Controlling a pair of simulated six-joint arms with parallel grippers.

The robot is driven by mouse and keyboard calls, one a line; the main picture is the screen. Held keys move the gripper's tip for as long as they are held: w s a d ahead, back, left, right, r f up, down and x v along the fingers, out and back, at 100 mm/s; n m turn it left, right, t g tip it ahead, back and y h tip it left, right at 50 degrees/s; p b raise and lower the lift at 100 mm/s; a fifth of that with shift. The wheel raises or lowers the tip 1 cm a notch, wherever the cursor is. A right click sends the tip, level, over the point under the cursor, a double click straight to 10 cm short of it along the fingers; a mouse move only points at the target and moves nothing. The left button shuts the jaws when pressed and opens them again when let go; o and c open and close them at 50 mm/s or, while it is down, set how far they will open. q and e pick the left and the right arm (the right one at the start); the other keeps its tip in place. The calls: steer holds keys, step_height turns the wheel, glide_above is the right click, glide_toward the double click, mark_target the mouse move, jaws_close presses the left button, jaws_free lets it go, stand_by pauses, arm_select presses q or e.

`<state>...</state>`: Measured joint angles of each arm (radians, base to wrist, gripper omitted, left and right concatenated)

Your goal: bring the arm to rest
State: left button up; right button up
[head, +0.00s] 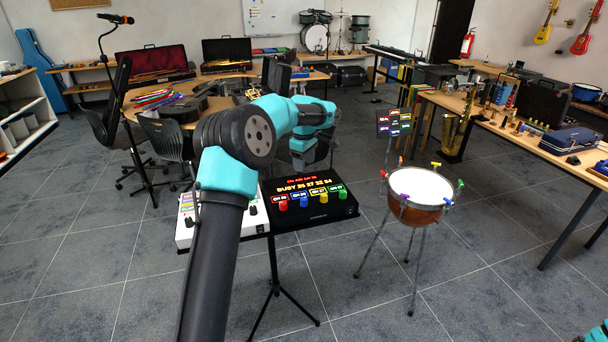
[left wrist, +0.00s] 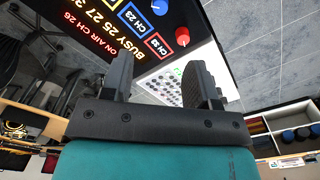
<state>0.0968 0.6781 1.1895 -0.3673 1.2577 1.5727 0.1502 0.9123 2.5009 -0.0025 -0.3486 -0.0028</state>
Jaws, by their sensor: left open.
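My left arm (head: 217,240) rises from the bottom of the head view, bends at a high elbow and reaches right. Its gripper (head: 314,157) hangs behind and above the black console's back edge, partly hidden by its own wrist. In the left wrist view the gripper (left wrist: 161,82) is open, two dark fingers apart with nothing held between them. The black console (head: 318,213) with a lit display and coloured knobs shows beyond the fingers in the left wrist view (left wrist: 188,14). A small teal part of my right arm (head: 598,333) shows at the bottom right; its gripper is out of view.
A white mixer panel (head: 258,223) lies left of the console, both on a stand. A drum (head: 415,209) on thin legs stands to the right, beside a small lit sign (head: 394,124). Chairs and a cluttered table are behind; open floor (head: 490,270) lies right.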

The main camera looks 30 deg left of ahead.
arm_select(q)
steer(key=shift+r, duration=0.7)
steer(key=s+d+f+m, duration=0.1)
steer(key=d+f, duration=0.1)
steer(key=f, duration=0.3)
steer(key=s+d+f+m+h, duration=0.1)
steer(key=d+f+m, duration=0.1)
steer(key=f, duration=0.4)
steer(key=d+f+m, duration=0.2)
steer(key=d+f, duration=0.1)
steer(key=f, duration=0.2)
steer(key=shift+s+d+f+h, duration=0.3)
steer(key=shift+s+f, duration=0.1)
steer(key=s+d+f+m+h, duration=0.1)
steer(key=s+d+f+m, duration=0.4)
steer(key=s+f, duration=0.5)
steer(key=s+d+f+m+h, duration=0.1)
steer(key=s+d+f+m, duration=0.2)
steer(key=s+d+f, duration=0.5)
steer(key=s+f+m, duration=0.3)
steer(key=s, duration=1.1)
steer(key=shift+s+d+f+t, duration=0.2)
steer(key=shift+s+d+t, duration=0.05)
steer(key=shift+s+t, duration=0.15)
steer(key=shift+w, duration=0.1)
